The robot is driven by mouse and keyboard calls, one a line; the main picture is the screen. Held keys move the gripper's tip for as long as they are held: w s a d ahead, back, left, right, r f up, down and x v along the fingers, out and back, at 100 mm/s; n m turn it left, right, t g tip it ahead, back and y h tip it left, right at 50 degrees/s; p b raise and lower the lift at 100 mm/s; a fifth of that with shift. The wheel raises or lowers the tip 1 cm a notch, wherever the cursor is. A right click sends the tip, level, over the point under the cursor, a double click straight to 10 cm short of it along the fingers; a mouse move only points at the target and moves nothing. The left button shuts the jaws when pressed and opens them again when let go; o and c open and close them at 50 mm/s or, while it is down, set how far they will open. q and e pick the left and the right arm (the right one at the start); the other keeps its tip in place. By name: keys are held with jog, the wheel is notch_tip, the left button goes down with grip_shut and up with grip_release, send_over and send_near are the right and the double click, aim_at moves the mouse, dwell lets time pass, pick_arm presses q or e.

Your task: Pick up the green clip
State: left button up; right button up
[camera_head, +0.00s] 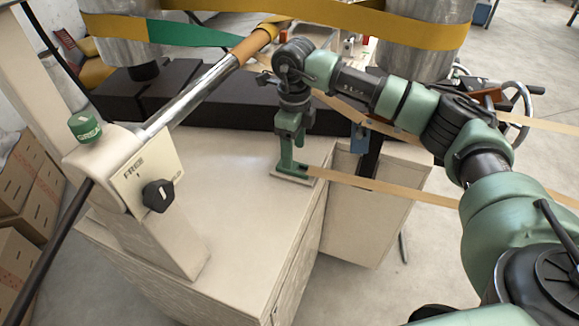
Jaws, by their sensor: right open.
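The green clip (291,172) appears to be the small green piece with a flat foot on the beige cabinet top, near its right edge. My right gripper (291,135) comes down from above, over the upright part of the clip. It is open, and whether its fingers touch the clip cannot be told, as both are green and overlap. My left gripper is not in view.
A tan strip (385,186) runs right from beside the clip. A beige post with a black knob (158,195) and a chrome rod (195,92) stands left. Dark blocks (180,92) line the back. The front cabinet top (240,240) is clear.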

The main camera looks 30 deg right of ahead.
aim_at(294, 168)
jog(key=f, duration=0.3)
jog(key=f+p, duration=0.1)
jog(key=f, duration=0.1)
jog(key=shift+w+d+f, duration=0.15)
jog(key=shift+w+f, duration=0.15)
jog(key=shift+w, duration=0.1)
grip_shut()
